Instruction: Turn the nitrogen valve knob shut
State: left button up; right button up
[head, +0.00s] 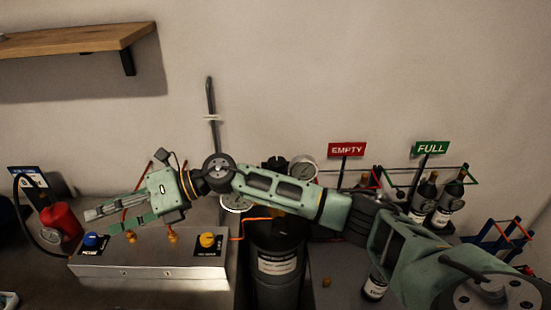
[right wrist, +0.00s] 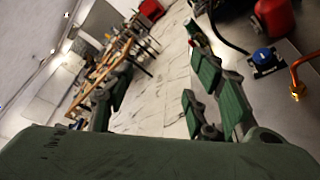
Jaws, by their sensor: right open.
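A metal box (head: 150,260) on the bench carries a blue knob (head: 92,241) at its left and a yellow knob (head: 207,240) at its right. Each knob sits on a dark label plate too small to read, so I cannot tell which is the nitrogen one. My right gripper (head: 100,221) is open and empty, pointing left above the box's left part, just above and behind the blue knob. In the right wrist view the blue knob (right wrist: 264,57) lies to the right, outside the fingers. My left gripper is not in view.
A dark cylinder (head: 277,265) with dial gauges stands right of the box, beneath my right arm. Dark bottles (head: 447,200) stand by the green FULL sign (head: 430,148); a red EMPTY sign (head: 346,149) is beside it. A red canister (head: 62,222) and black hose are at left.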

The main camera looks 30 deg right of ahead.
jog(key=w+d+f+n+g+h, duration=0.25)
jog(key=d+f+h, duration=0.2)
jog(key=d, duration=0.45)
notch_tip(320, 180, up, 8)
jog(key=g+h, duration=0.1)
jog(key=h, duration=1)
send_over(276, 162)
jog(key=shift+s+d+f+m, duration=0.1)
jog(key=shift+d+m, duration=0.1)
jog(key=shift+m, duration=0.25)
notch_tip(276, 162, down, 7)
jog(key=p, duration=0.3)
jog(key=shift+a+f, duration=0.1)
jog(key=shift+f, duration=0.2)
jog(key=shift+c, duration=0.6)
jog(key=c, duration=0.9)
